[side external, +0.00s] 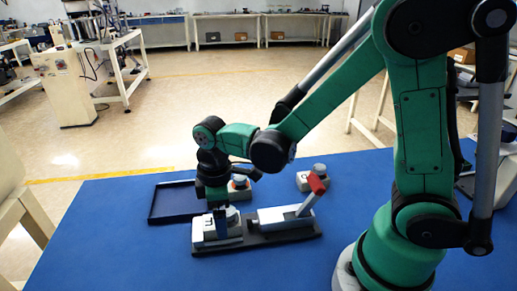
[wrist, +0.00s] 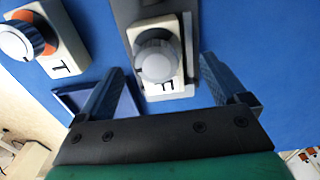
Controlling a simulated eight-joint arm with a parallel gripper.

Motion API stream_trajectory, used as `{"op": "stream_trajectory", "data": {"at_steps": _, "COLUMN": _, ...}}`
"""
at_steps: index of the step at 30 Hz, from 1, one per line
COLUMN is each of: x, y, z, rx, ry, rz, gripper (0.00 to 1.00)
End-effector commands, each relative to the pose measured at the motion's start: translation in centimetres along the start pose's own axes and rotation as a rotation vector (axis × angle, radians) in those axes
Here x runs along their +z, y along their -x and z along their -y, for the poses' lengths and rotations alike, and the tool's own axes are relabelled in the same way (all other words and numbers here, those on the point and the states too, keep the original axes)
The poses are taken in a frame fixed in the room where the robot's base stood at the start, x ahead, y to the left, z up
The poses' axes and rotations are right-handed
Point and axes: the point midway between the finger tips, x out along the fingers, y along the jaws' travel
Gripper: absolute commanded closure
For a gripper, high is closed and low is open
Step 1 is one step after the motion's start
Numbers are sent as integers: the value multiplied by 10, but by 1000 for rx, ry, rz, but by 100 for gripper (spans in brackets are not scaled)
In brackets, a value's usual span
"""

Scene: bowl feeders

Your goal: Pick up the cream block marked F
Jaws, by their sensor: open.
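The cream block marked F (wrist: 177,93) has a round grey knob on top. In the wrist view it lies between the two fingers of my gripper (wrist: 162,66), with space on both sides. In the side external view the cream block (side external: 208,236) sits at the left end of a dark fixture base (side external: 268,239), partly hidden by my gripper (side external: 219,208). My gripper points down over it, open and empty. The exact height gap between fingers and block is hard to tell.
A cream block marked T (wrist: 68,55) with an orange ring and grey knob stands beside it. A similar block (side external: 312,182) stands further back. A clamp with a red handle (side external: 316,184) is on the fixture's right. A dark blue tray (side external: 168,216) lies behind left.

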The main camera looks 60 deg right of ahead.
Motion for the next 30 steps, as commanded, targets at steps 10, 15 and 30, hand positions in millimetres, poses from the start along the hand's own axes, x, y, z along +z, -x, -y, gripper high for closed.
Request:
{"op": "stream_trajectory", "data": {"at_steps": 10, "x": 0, "y": -19, "z": 0, "rx": 1, "ry": -2, "rz": -1, "gripper": 8}}
{"op": "stream_trajectory", "data": {"at_steps": 15, "x": 0, "y": -19, "z": 0, "rx": 1, "ry": -2, "rz": -1, "gripper": 8}}
{"op": "stream_trajectory", "data": {"at_steps": 30, "x": 0, "y": -19, "z": 0, "rx": 1, "ry": -2, "rz": -1, "gripper": 100}}
